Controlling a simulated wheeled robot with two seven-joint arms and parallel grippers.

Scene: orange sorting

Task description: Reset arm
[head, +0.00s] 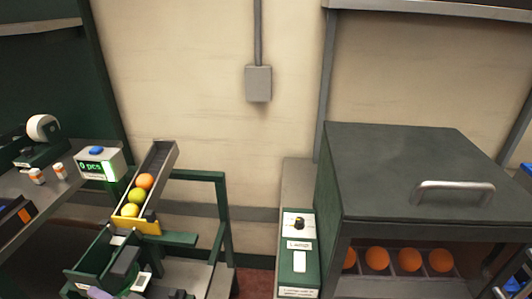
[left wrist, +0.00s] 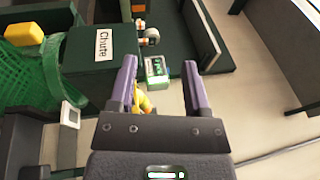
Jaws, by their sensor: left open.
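My left gripper (left wrist: 160,65) shows in the left wrist view with its two purple fingers spread apart and nothing held between them. In the head view, a small purple piece (head: 98,292) at the bottom left edge looks like part of it. The rest of my left arm is hard to make out there. My right gripper is not visible in either view. A sloped chute (head: 163,165) in the head view holds an orange fruit (head: 145,181) and two yellow-green fruits (head: 133,202) at its lower yellow end.
A counter box (head: 98,162) with a green display stands on the left shelf near small bottles (head: 37,176). A dark cabinet (head: 400,180) with several oranges (head: 377,259) inside fills the right. A switch panel (head: 298,250) stands beside it. A green mesh basket (left wrist: 35,75) sits beside the "Chute" box (left wrist: 88,62).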

